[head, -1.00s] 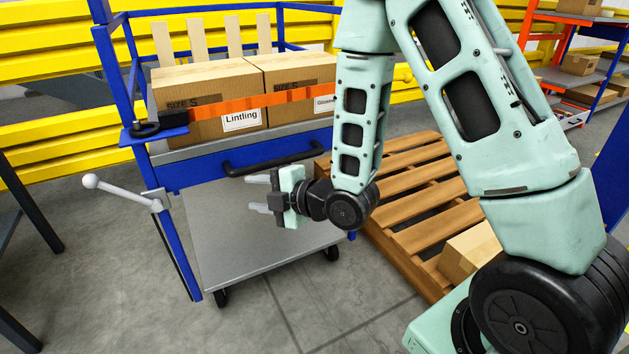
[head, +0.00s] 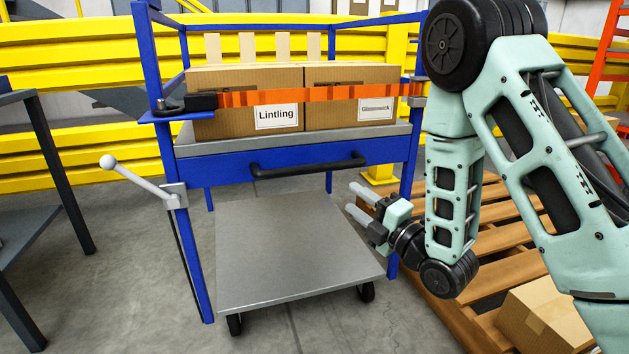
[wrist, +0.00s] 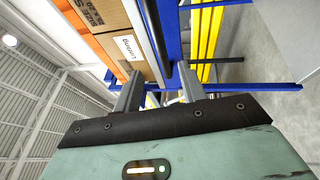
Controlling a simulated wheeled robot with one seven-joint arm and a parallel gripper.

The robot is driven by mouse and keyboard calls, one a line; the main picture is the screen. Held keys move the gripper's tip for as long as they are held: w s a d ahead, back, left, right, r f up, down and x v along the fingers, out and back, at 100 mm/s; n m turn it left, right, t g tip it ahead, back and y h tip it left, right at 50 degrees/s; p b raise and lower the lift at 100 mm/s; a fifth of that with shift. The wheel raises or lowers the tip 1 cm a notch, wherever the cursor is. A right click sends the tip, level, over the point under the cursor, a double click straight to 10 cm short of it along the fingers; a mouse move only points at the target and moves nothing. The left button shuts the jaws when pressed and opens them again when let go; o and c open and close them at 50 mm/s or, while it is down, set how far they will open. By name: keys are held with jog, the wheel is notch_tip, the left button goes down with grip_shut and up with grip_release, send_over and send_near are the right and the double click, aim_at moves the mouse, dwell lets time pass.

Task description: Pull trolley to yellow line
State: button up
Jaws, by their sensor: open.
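The blue-framed trolley (head: 225,171) stands ahead, with a black pull handle (head: 308,166) across its front panel. Its lower grey deck (head: 298,250) sits on black castors. Two cardboard boxes (head: 245,85) ride on its upper shelf behind an orange strap (head: 320,95). My gripper (head: 351,198) is open and empty, below and right of the handle, near the right front post. In the wrist view, my gripper's fingers (wrist: 159,73) point toward the blue frame and a labelled box (wrist: 128,45). No yellow floor line shows.
A wooden pallet (head: 500,236) with a carton (head: 545,315) lies at the right, close to the trolley. A dark table (head: 30,215) stands at the left. Yellow rails (head: 90,155) run behind. A ball-ended lever (head: 140,180) sticks out left. Floor at front left is clear.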

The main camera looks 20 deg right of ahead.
aim_at(316, 171)
jog(key=b+x, duration=0.1)
jog(key=x, duration=1.3)
jog(key=shift+w+a+r+b, duration=0.1)
jog(key=shift+w+a+b, duration=0.05)
jog(key=shift+w+b, duration=0.15)
jog(key=shift+s, duration=0.1)
jog(key=shift+c, duration=0.2)
grip_shut()
